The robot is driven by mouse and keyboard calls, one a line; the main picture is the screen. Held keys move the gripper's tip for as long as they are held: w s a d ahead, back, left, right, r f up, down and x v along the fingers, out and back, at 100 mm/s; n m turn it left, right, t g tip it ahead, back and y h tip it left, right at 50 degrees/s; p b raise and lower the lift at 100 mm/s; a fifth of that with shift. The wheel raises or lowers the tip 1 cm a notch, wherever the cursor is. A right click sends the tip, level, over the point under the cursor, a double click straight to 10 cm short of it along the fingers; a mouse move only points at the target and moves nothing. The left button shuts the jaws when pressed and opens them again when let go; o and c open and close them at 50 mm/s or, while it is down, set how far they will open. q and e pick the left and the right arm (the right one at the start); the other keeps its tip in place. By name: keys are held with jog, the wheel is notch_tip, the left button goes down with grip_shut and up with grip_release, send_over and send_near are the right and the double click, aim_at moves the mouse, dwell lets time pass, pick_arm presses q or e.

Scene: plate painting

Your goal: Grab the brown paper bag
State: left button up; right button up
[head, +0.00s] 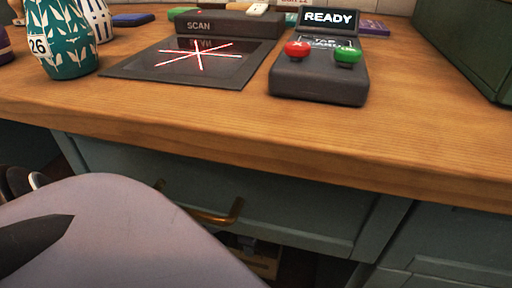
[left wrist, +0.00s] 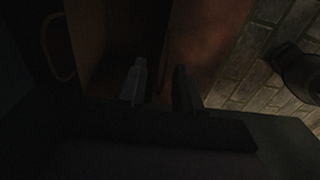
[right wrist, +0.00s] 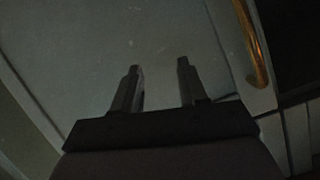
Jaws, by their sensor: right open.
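I cannot make out a brown paper bag for certain in any view. A small tan patch shows low in the head view, below the drawer, too small to identify. My left gripper (left wrist: 158,75) is open in the dark left wrist view, with brown surfaces ahead of it and nothing seen between its fingers. My right gripper (right wrist: 158,68) is open and empty in the right wrist view, facing a grey-green cabinet panel (right wrist: 165,30).
The wooden counter (head: 420,140) holds a scan pad (head: 130,70), a console (head: 320,85) with red and green buttons, a patterned teal vase (head: 68,45) and a dark green box (head: 470,35).

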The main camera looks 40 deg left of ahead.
pick_arm(q)
jog(key=shift+f+b, duration=0.35)
jog(key=shift+f, duration=0.45)
notch_tip(320, 180, down, 4)
jog(key=b, duration=0.3)
jog(key=shift+f+b, duration=0.3)
jog(key=shift+b, duration=0.1)
pick_arm(e)
jog(key=shift+s+d+f+n+t, duration=0.15)
jog(key=shift+d+n+t, duration=0.1)
jog(key=shift+d+t, duration=0.2)
jog(key=shift+s+d+f+n+t, duration=0.1)
jog(key=shift+d+n+t, duration=0.15)
jog(key=shift+d+t, duration=0.15)
pick_arm(q)
grip_shut()
